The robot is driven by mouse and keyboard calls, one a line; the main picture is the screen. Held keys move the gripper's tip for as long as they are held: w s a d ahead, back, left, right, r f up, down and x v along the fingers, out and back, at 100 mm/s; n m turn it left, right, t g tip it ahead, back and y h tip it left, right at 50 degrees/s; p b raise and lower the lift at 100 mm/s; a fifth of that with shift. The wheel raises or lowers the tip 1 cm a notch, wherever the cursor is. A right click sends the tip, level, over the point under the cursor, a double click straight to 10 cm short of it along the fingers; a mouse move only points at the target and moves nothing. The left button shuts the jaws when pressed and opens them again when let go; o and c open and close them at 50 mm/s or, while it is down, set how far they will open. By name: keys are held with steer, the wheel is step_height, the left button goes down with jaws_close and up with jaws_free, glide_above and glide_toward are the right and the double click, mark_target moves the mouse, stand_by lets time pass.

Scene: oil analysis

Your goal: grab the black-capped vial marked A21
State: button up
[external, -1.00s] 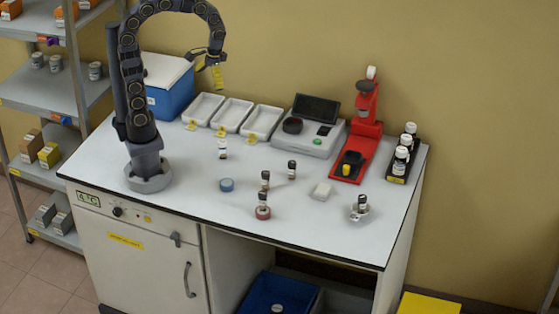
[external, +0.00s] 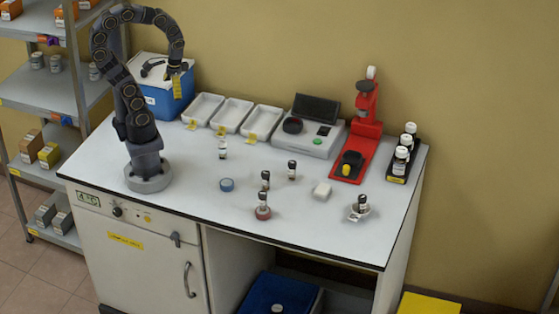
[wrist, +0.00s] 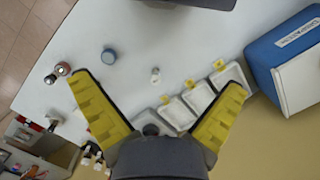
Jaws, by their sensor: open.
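Several small black-capped vials stand on the white bench in the external view: one near the middle (external: 265,180), one behind it (external: 292,170), one at a reddish ring (external: 262,203) and one in a small dish (external: 360,208). Their labels are too small to read, so I cannot tell which is A21. Dark-topped items also show at the left of the wrist view (wrist: 50,78). My gripper (external: 176,85) hangs high by the blue box, apart from the vials. In the wrist view its yellow fingers (wrist: 158,83) are wide apart and empty.
A white-capped vial (external: 222,149) and a blue tape roll (external: 227,185) stand left of the black-capped vials. White trays (external: 205,109), a scale (external: 305,138), a red press (external: 353,160) and a vial rack (external: 402,172) line the back. The blue box (external: 165,99) is at back left.

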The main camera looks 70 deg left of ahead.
steer(key=c, duration=0.7)
steer(key=shift+o, duration=0.2)
